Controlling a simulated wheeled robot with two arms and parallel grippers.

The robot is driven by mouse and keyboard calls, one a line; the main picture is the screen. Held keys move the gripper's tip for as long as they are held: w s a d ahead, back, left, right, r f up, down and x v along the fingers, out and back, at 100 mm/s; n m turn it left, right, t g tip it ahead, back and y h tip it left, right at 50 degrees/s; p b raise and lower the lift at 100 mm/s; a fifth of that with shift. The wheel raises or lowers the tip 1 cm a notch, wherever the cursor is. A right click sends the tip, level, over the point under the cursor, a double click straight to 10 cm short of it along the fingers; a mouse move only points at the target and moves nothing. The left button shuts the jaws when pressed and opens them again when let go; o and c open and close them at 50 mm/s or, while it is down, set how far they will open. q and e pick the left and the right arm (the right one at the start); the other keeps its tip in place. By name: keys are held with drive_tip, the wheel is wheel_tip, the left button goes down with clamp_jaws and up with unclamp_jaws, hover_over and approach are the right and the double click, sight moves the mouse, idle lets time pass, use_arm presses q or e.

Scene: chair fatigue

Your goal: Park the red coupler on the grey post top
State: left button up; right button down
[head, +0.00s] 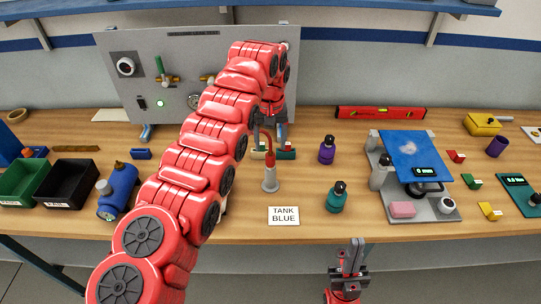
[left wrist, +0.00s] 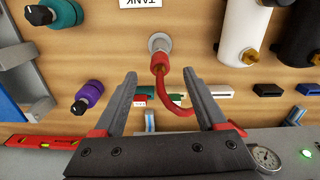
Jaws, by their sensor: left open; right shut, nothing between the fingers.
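The red coupler (head: 269,159) with its curved red hose stands at the top of the grey post (head: 270,180), upright and in line with it. In the left wrist view the coupler (left wrist: 160,62) covers part of the post (left wrist: 158,43). My left gripper (head: 269,139) points down just above the coupler. In the left wrist view its fingers (left wrist: 160,74) are open, one on each side of the coupler and hose, with gaps to both. My right gripper (head: 350,250) is shut and empty at the front, below the table edge.
A "TANK BLUE" card (head: 284,215) lies in front of the post. A grey panel (head: 175,75) stands behind. Small coloured blocks (head: 286,153) lie behind the post.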

sight(270, 152)
use_arm(q)
wheel_tip(270, 152, up, 3)
drive_tip(key=shift+d+f+p, duration=0.1)
drive_tip(key=shift+d+p, duration=0.05)
drive_tip(key=shift+p, duration=0.15)
wheel_tip(270, 152, up, 9)
drive_tip(key=p, duration=0.8)
drive_tip(key=shift+p, duration=0.4)
drive_tip(key=shift+f, duration=0.2)
